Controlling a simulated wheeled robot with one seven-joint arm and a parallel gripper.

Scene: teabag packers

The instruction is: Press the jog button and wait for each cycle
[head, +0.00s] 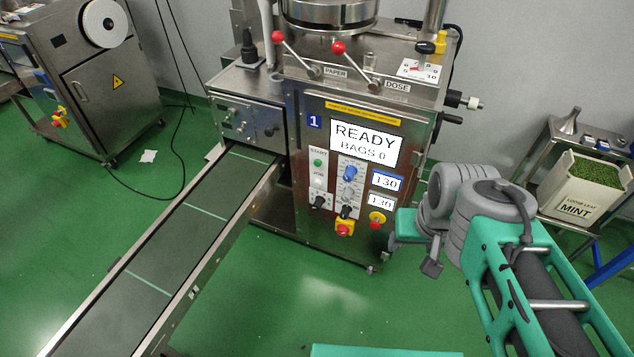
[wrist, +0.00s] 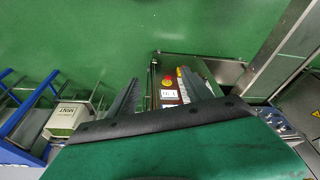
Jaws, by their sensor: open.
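The packing machine (head: 375,110) stands at the centre of the head view. Its screen (head: 352,143) reads READY, BAGS 0. Left of the dials on its front panel, a green button (head: 318,163) sits under the label START, with a pale button (head: 317,181) below it. The pale button's label is too small to read, so I cannot tell which control is the jog button. My gripper (wrist: 158,88) is open and empty in the wrist view, with part of the machine's panel (wrist: 168,94) showing beyond its fingers. In the head view my wrist is right of the panel, apart from the buttons.
Levers with red knobs (head: 338,48) stand above. A conveyor (head: 165,245) runs to the front left. A MINT box (head: 585,187) stands on a cart at right. Green floor before the machine is clear.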

